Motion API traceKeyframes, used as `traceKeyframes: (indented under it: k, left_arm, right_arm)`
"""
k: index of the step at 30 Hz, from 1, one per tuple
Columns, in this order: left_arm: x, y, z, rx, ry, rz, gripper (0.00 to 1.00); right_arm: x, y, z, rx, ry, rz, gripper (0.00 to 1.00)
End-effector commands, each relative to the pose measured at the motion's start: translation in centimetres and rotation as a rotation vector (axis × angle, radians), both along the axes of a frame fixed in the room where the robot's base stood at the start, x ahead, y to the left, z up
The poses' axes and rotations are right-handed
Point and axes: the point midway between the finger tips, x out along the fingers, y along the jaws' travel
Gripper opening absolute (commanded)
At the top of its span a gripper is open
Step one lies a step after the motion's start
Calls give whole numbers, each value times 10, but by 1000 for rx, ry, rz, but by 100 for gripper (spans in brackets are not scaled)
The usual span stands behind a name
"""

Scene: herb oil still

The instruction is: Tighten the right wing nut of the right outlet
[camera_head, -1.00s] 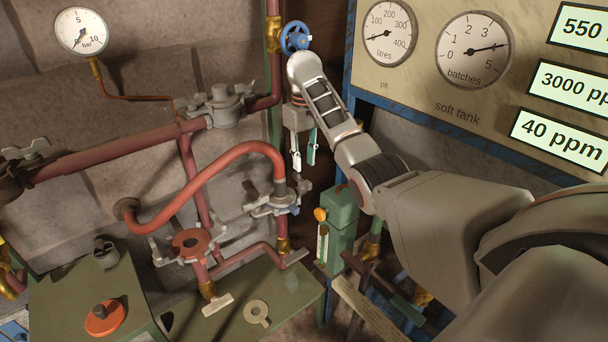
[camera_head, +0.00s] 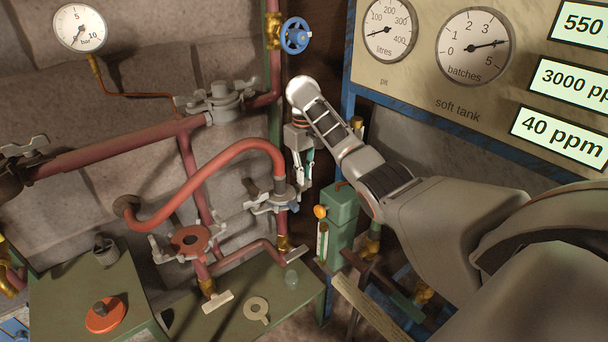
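The right outlet (camera_head: 281,200) is the upright pipe end where the red curved hose (camera_head: 235,153) comes down into a grey clamped flange. A grey wing nut (camera_head: 252,207) sticks out on the flange's left side. The right wing nut is largely hidden by or merged with the gripper's fingertips, so how tight it sits cannot be told. A small blue part (camera_head: 293,208) shows below the flange on its right. My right gripper (camera_head: 303,176) points down just above the flange's right side. Its pale fingers look slightly apart; contact is unclear. My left gripper is not in view.
Another outlet with an orange flange (camera_head: 190,240) and open wing nuts stands to the left. A blue handwheel (camera_head: 296,35) is above my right arm. A green box (camera_head: 341,215) stands close at the right. A gauge panel (camera_head: 425,75) fills the upper right.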

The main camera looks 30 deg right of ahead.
Motion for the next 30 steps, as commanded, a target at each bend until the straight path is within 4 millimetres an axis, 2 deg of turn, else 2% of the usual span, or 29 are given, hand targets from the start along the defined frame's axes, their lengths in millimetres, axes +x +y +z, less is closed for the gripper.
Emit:
traceKeyframes:
  k: [14,30]
  left_arm:
    - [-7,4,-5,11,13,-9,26]
    - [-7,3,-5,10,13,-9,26]
  right_arm:
    - [0,2,0,2,-1,-89,0]
    - [2,8,1,4,-2,-556,0]
